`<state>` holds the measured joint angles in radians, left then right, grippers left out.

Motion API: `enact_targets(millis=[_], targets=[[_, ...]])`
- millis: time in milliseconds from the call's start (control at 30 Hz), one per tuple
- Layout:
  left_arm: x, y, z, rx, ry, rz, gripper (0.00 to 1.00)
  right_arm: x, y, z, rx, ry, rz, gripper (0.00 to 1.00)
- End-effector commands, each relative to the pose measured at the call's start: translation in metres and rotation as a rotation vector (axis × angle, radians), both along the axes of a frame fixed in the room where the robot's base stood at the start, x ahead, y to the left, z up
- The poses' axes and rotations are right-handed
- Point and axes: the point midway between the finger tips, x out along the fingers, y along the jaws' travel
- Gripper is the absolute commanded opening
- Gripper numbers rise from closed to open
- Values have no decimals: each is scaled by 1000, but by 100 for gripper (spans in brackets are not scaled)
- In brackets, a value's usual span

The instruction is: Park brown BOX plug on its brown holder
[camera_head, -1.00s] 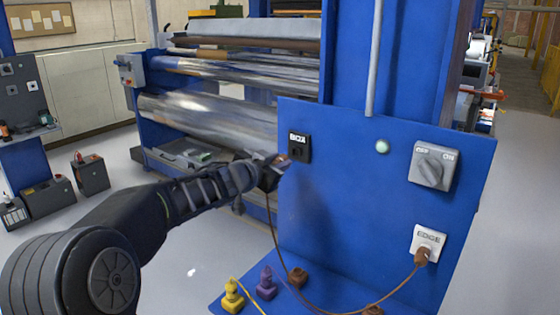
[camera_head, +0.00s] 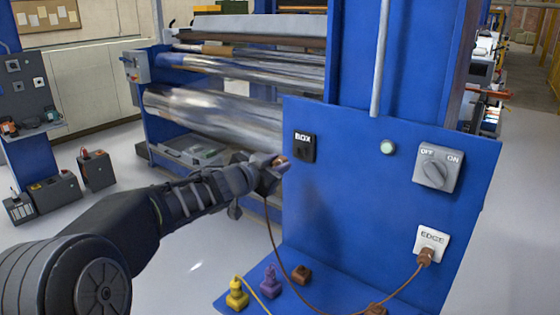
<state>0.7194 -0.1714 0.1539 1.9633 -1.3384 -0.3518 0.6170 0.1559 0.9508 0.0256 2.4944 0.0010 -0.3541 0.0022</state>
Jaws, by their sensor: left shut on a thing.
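My left gripper (camera_head: 272,170) is shut on the brown plug (camera_head: 281,159), of which only a small brown tip shows. It holds the plug in the air, left of and slightly below the black BOX socket (camera_head: 304,147), apart from it. A brown cable (camera_head: 272,238) hangs from the gripper and curves down toward the shelf. A brown holder block (camera_head: 301,274) sits on the blue shelf with nothing seen on it. A second brown block (camera_head: 375,310) is cut by the bottom edge. My right gripper is out of view.
A yellow plug (camera_head: 236,295) and a purple plug (camera_head: 269,279) stand left of the brown holder. Another brown plug (camera_head: 425,256) sits in the white EDGE socket (camera_head: 431,240). The blue panel (camera_head: 350,205) and rotary switch (camera_head: 437,168) stand behind; metal rollers (camera_head: 215,112) are beyond.

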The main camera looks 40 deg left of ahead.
Motion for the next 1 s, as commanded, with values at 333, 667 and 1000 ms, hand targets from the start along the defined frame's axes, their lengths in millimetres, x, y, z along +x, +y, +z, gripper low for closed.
enact_targets(millis=[333,667,1000], targets=[[-23,-4,6,-1,0,1,0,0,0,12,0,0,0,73],[-43,-7,11,-1,0,1,0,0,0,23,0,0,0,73],[-64,-10,16,0,1,1,0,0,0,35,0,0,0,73]])
